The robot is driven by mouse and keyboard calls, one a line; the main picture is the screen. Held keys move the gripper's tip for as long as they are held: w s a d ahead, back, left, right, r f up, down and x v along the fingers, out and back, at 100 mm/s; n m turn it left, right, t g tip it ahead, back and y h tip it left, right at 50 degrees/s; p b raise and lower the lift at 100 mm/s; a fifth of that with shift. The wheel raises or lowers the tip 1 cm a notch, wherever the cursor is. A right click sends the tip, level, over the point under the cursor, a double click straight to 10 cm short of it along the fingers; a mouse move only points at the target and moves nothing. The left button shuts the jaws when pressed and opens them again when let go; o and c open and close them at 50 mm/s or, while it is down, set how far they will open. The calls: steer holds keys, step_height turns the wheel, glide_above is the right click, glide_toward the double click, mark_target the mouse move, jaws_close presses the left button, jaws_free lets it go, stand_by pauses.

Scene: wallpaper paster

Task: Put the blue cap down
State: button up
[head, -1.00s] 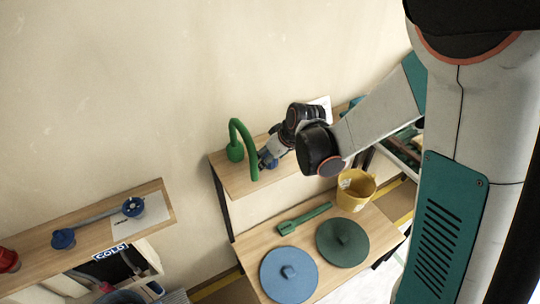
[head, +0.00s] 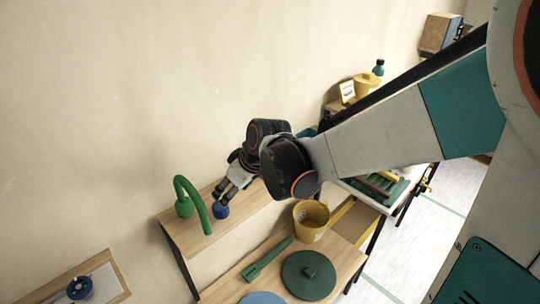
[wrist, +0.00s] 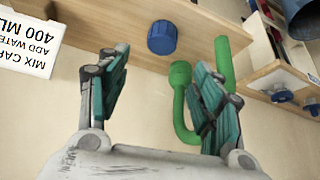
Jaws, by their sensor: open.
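The blue cap (head: 221,211) rests on the upper wooden shelf (head: 180,240), to the right of the green curved spout (head: 190,200). In the wrist view the blue cap (wrist: 162,37) sits on the wood beyond my fingertips, between their lines, with nothing visibly touching it. My gripper (head: 222,191) is open and empty, just above the cap in the head view. Its two teal-padded fingers stand wide apart in the wrist view (wrist: 162,65). The green spout (wrist: 180,100) passes close by the right finger and is partly hidden by it.
A yellow bucket (head: 311,220), a green lid (head: 309,274) and a green tool (head: 267,260) stand on the lower table. A white sign (wrist: 28,40) shows in the wrist view. Another shelf (head: 112,275) lies at lower left, with a blue valve on it.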

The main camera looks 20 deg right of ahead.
steer(key=s+d+r+m+t+h, duration=0.1)
steer(key=s+d+r+m, duration=0.2)
steer(key=s, duration=0.6)
steer(key=s+d+r+m+t+h, duration=0.1)
steer(key=s+d+r+m+h, duration=0.1)
steer(key=s+d+r, duration=0.3)
steer(key=shift+s+d+m, duration=0.4)
steer(key=shift+s+m, duration=0.4)
steer(key=shift+s, duration=1.4)
steer(key=shift+f, duration=0.1)
